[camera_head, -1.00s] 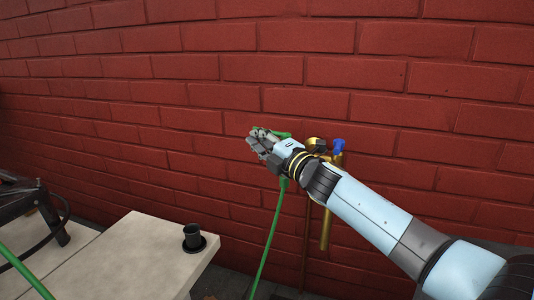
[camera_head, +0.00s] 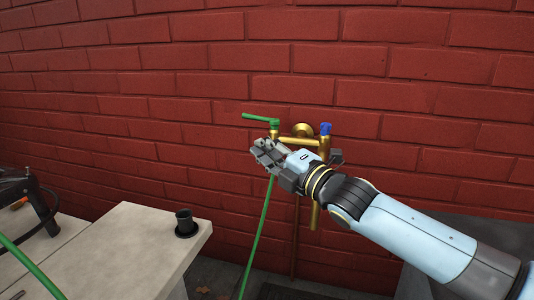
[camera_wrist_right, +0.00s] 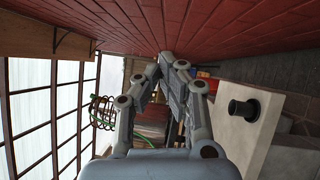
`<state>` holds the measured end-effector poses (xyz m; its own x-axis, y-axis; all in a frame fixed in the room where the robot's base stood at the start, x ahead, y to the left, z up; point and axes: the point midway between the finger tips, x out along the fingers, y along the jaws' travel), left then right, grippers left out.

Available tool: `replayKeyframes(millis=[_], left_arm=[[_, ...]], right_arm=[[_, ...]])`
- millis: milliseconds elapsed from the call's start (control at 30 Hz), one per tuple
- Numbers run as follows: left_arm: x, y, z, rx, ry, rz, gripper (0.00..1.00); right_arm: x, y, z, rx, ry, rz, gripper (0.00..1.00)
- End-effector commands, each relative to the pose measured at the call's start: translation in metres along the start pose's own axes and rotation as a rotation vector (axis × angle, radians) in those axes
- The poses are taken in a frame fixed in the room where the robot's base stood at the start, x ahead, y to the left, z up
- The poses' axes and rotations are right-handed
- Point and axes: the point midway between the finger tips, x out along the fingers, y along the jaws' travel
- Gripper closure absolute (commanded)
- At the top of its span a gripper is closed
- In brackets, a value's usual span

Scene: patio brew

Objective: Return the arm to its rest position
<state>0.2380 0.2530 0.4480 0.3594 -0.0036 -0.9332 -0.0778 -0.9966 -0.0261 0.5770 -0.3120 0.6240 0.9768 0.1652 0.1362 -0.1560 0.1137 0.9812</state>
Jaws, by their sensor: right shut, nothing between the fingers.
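My right gripper (camera_head: 265,154) is shut and empty in the head view, in front of the brass tap (camera_head: 301,133) on the brick wall. Its arm comes in from the lower right and hides part of the tap. The tap has a green lever (camera_head: 262,119) at the left and a blue knob (camera_head: 325,128) at the right. In the right wrist view the shut fingers (camera_wrist_right: 168,62) meet near the middle with nothing between them. My left gripper does not show.
A pale counter (camera_head: 125,250) at the lower left carries a black cup-like fitting (camera_head: 185,222). A green hose (camera_head: 258,240) hangs below the tap. A dark appliance (camera_head: 20,195) stands at the far left. The red brick wall (camera_head: 150,100) closes off the back.

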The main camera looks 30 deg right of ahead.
Motion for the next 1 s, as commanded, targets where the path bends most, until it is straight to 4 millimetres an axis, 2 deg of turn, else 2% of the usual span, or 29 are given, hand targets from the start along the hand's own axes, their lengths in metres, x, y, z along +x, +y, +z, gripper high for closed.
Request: replayKeyframes(millis=[400,467,567,667,700,767,800,900,1000], left_arm=[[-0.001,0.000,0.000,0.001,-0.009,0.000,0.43],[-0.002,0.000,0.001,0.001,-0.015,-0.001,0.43],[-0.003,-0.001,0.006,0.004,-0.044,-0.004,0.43],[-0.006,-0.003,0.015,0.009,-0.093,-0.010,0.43],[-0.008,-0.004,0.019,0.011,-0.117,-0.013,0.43],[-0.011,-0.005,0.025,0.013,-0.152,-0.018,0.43],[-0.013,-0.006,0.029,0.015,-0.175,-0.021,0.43],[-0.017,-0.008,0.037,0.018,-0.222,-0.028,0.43],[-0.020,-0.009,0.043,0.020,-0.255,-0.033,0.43]], right_arm=[[-0.010,-0.001,-0.002,0.009,-0.004,-0.008,1.00],[-0.014,-0.008,-0.004,0.043,-0.012,-0.042,1.00],[-0.035,-0.034,-0.013,0.183,-0.055,-0.178,1.00],[-0.078,-0.072,-0.029,0.417,-0.159,-0.404,1.00],[-0.102,-0.088,-0.037,0.524,-0.222,-0.507,1.00],[-0.143,-0.107,-0.050,0.678,-0.334,-0.658,1.00],[-0.170,-0.116,-0.058,0.769,-0.414,-0.748,1.00],[-0.229,-0.128,-0.075,0.939,-0.605,-0.924,1.00],[-0.276,-0.129,-0.088,1.047,-0.769,-1.044,1.00]])
